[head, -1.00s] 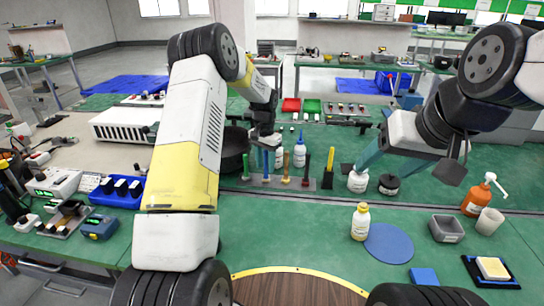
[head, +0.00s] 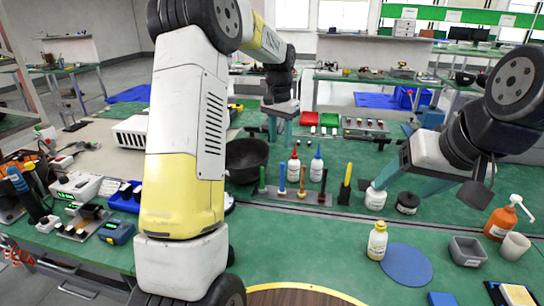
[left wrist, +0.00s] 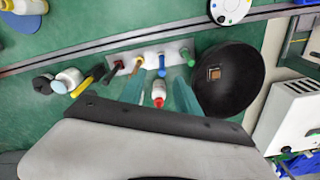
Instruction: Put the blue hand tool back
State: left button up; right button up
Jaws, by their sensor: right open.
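The blue hand tool (head: 282,178) stands upright in the grey rack (head: 312,199), between a green tool (head: 262,180) and an orange-brown one (head: 302,180). It also shows in the left wrist view (left wrist: 162,66), in the rack's row. My left gripper (head: 281,140) is open and empty, above and behind the rack and bottles. In the left wrist view its two teal fingers (left wrist: 159,98) are apart, with a red-capped bottle (left wrist: 158,90) showing between them, beyond the tips. My right gripper (head: 402,190) is open near a white jar (head: 375,198) and a black-lidded jar (head: 407,203).
A black bowl (head: 246,160) stands left of the rack. A red-capped bottle (head: 293,170) and a blue-capped bottle (head: 316,166) stand behind it. A yellow-capped bottle (head: 377,242) stands by a blue round mat (head: 406,266). Green table is clear in front of the rack.

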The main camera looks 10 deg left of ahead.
pick_arm(q)
jog(key=s+r+n+t+h, duration=0.1)
jog(key=s+r+t, duration=0.1)
jog(key=s+r, duration=0.55)
jog(key=s+r+n+t, duration=0.1)
jog(key=s+r, duration=0.3)
jog(key=s, duration=0.6)
jog(key=s+f+n+t+h, duration=0.1)
jog(key=s+f+n+t, duration=0.1)
jog(key=s, duration=1.2)
jog(key=shift+s+f, duration=0.2)
jog(key=shift+s, duration=0.1)
